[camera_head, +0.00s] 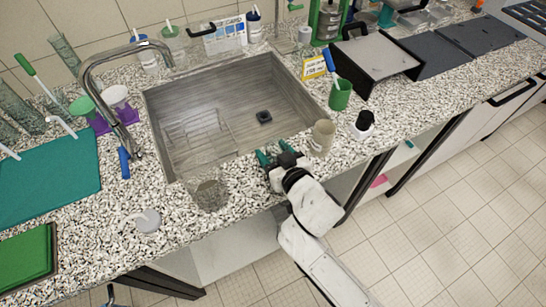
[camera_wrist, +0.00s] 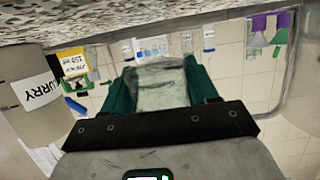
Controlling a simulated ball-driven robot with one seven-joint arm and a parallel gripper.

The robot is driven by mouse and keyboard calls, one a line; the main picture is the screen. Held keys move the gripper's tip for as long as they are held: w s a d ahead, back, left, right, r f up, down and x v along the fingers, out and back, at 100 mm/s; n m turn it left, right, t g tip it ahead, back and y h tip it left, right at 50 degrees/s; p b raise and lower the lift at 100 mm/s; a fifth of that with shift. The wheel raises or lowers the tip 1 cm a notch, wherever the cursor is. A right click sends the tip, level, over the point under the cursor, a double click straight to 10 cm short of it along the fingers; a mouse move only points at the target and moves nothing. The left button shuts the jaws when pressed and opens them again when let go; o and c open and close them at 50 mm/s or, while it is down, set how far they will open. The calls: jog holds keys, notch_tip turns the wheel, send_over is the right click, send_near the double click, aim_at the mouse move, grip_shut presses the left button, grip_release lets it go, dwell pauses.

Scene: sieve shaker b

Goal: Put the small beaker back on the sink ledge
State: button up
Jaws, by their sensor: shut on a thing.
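My gripper (camera_head: 273,156) is low over the front rim of the sink, its green fingers pointing over the basin. In the wrist view my gripper (camera_wrist: 163,92) is shut on the small beaker (camera_wrist: 160,86), a clear glass piece between the two green fingers. In the head view the held beaker is too hidden and see-through to make out clearly. The sink (camera_head: 185,98) has a bare counter strip, the sink ledge (camera_head: 247,177), along its front. I cannot tell whether the beaker touches anything below.
A larger glass beaker (camera_head: 210,191) stands at the sink's front left corner. A beige labelled cup (camera_head: 322,138) stands just right of my gripper and is close in the wrist view (camera_wrist: 35,90). A green cup (camera_head: 340,95) and a dark-capped bottle (camera_head: 363,124) stand farther right.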

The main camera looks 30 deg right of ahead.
aim_at(273, 160)
jog(key=shift+w+f, duration=0.25)
jog(key=shift+f, duration=0.05)
jog(key=shift+f+b, duration=0.4)
jog(key=shift+f, duration=1.15)
jog(key=shift+f, duration=0.1)
jog(key=shift+f, duration=0.1)
jog(key=o, duration=1.1)
